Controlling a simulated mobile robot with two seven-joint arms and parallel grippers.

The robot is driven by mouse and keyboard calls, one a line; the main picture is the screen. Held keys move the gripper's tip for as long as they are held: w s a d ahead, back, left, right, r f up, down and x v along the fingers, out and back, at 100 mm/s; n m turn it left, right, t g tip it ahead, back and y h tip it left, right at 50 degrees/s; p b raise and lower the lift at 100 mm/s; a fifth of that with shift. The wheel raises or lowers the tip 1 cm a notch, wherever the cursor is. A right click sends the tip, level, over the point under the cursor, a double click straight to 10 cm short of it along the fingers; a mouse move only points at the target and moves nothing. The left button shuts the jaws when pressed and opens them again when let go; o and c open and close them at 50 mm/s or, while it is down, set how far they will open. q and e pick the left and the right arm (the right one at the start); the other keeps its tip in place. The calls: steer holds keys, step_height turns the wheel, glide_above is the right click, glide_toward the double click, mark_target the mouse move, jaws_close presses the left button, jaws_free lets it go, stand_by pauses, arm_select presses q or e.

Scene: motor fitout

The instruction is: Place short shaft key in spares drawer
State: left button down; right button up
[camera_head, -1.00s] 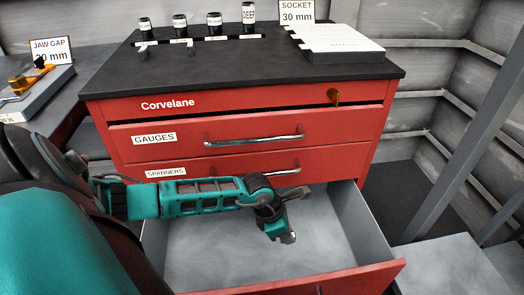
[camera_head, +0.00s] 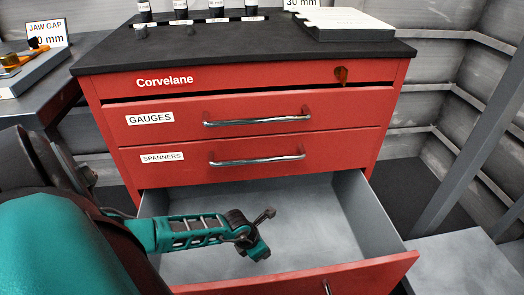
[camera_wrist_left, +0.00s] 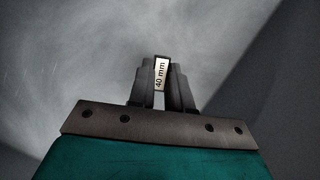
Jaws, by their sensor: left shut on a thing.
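The short shaft key (camera_wrist_left: 161,73) is a small block with a "40 mm" label, seen in the left wrist view between my fingers. My left gripper (camera_wrist_left: 162,80) is shut on it, and grey drawer floor shows beyond. In the head view my left gripper (camera_head: 259,250) is over the inside of the open bottom drawer (camera_head: 310,222), below the drawer's rim line. The drawer is red-fronted with a grey, empty-looking interior. The key is not clear in the head view. Whether it touches the drawer floor I cannot tell. My right gripper is not in view.
The red cabinet (camera_head: 250,82) has shut drawers labelled GAUGES (camera_head: 150,118) and SPANNERS (camera_head: 163,157) above the open one. A grey bench (camera_head: 40,85) stands at the left.

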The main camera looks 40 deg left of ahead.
arm_select(q)
step_height(320, 180, down, 2)
steer(key=shift+f+b, duration=0.15)
steer(key=shift+b, duration=0.15)
steer(key=shift+f, duration=0.5)
step_height(320, 180, down, 4)
steer(key=b, duration=0.3)
steer(key=shift+f, duration=0.15)
steer(key=c, duration=1.1)
jaws_free()
steer(key=shift+o, duration=0.2)
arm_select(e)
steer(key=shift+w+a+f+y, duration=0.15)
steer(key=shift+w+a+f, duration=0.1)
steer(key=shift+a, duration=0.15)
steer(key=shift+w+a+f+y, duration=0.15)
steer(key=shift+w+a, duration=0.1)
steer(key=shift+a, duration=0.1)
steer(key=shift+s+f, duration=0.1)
arm_select(q)
steer(key=p+v, duration=0.3)
steer(key=v, duration=0.1)
steer(key=p+v, duration=0.4)
steer(key=v, duration=0.4)
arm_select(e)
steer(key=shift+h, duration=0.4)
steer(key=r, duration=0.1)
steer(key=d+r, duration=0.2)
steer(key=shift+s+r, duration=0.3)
